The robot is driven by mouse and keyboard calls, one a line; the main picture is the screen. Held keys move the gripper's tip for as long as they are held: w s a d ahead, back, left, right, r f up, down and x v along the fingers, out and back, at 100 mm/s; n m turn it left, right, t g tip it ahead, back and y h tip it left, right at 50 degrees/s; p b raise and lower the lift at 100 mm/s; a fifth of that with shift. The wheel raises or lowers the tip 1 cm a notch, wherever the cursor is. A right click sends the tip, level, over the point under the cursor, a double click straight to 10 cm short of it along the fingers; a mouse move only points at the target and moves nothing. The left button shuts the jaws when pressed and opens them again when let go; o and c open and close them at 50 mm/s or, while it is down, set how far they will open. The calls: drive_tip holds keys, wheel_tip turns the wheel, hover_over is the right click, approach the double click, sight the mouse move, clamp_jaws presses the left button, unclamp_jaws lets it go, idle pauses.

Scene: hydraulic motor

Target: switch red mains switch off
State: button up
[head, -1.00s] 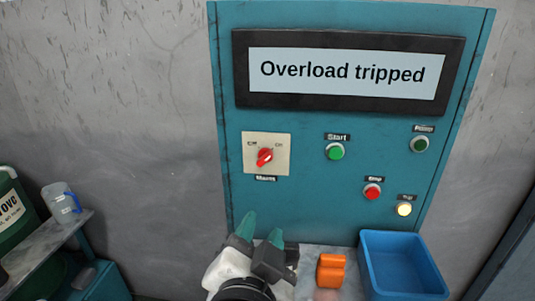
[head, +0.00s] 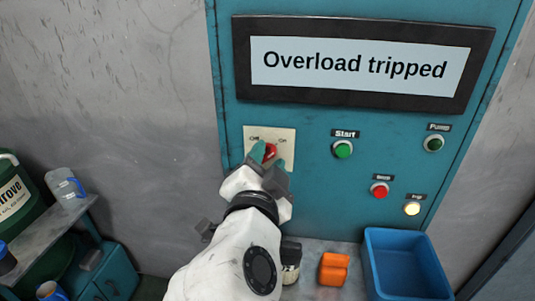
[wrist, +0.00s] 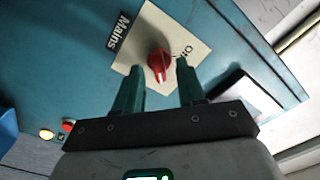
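The red mains switch (head: 270,152) is a rotary knob on a cream plate (head: 287,134) on the teal cabinet, with Off marked at left and On at right. My gripper (head: 268,160) is at the knob and partly covers it. In the wrist view the red knob (wrist: 159,62) shows between the two separated green fingertips, with a visible gap to each. Its handle points down in that picture, away from the marking near the right finger. The gripper is open and holds nothing.
The display (head: 355,65) reads "Overload tripped". A green start button (head: 343,149), a red stop button (head: 379,191) and a lit yellowish trip lamp (head: 412,208) are to the right. Below are an orange object (head: 334,268) and a blue bin (head: 408,290). A shelf (head: 40,232) stands at left.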

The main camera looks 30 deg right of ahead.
drive_tip(key=shift+w+d, duration=0.25)
drive_tip(key=shift+w, duration=0.05)
drive_tip(key=shift+c, duration=0.3)
clamp_jaws()
